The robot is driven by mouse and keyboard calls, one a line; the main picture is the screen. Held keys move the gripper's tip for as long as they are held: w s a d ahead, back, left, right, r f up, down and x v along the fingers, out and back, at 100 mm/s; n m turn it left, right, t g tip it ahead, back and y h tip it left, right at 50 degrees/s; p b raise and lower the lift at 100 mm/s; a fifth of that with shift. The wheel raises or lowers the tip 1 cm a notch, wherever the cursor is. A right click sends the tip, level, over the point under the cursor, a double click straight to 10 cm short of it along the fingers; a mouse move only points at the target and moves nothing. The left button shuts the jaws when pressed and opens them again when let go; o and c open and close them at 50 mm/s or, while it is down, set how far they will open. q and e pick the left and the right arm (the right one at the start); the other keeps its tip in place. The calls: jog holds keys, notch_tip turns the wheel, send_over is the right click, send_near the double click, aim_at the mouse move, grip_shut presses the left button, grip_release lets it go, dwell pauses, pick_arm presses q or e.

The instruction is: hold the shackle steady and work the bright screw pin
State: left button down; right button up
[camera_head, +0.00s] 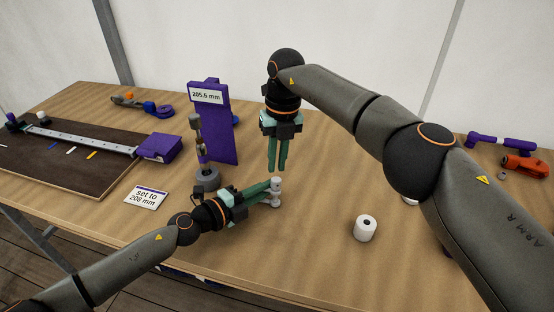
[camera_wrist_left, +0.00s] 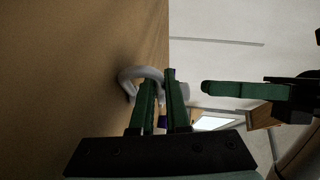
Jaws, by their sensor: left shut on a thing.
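The shackle (camera_head: 275,191) is a small pale grey metal piece just above or on the table, near its front middle. My left gripper (camera_head: 266,190) comes in from the left and is shut on it. In the left wrist view its curved bow (camera_wrist_left: 138,74) shows left of my left fingers (camera_wrist_left: 164,88), with a grey part to their right. My right gripper (camera_head: 279,169) points down right above the shackle, its fingertips close to it. A right finger (camera_wrist_left: 245,90) shows in the left wrist view, apart from the shackle; its opening is unclear. I cannot pick out the screw pin.
An upright metal fitting (camera_head: 205,180) stands by a purple panel (camera_head: 213,130) reading 205.5 mm. A card (camera_head: 146,198) reads "set to 208 mm". A dark board (camera_head: 60,167) with a ruler lies left. A white roll (camera_head: 365,229) stands right; an orange tool (camera_head: 525,165) lies far right.

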jog(key=shift+o, duration=1.2)
notch_tip(320, 180, up, 8)
jog(key=shift+d+f, duration=0.25)
jog(key=shift+d, duration=0.05)
jog(key=shift+w, duration=0.15)
